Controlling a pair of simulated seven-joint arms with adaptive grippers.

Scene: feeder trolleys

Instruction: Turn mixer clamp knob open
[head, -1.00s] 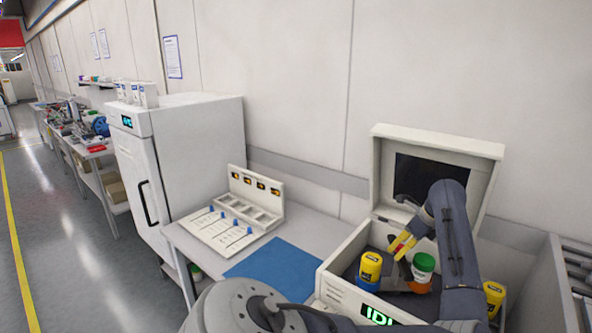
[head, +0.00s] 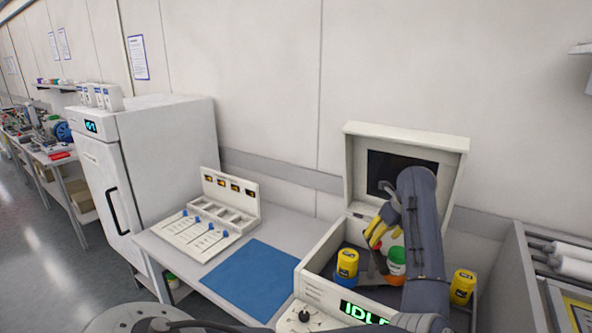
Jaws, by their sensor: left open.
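The mixer is a white box (head: 320,262) with its lid (head: 457,172) raised. Inside stand a yellow jar (head: 347,260) in a blue holder and a white jar (head: 396,268) with a green cap. An orange-red part (head: 379,262) shows between the jars, partly hidden; I cannot tell if it belongs to the clamp knob. A black knob (head: 304,315) sits on the front panel. My left gripper (head: 378,236), with yellow fingers, is open above and between the two jars, pointing down. I cannot tell if it touches anything. My right gripper is not in view.
A green display (head: 363,313) on the mixer front reads IDLE. Another yellow jar (head: 462,286) stands right of my arm. A white cabinet (head: 165,160) stands beyond.

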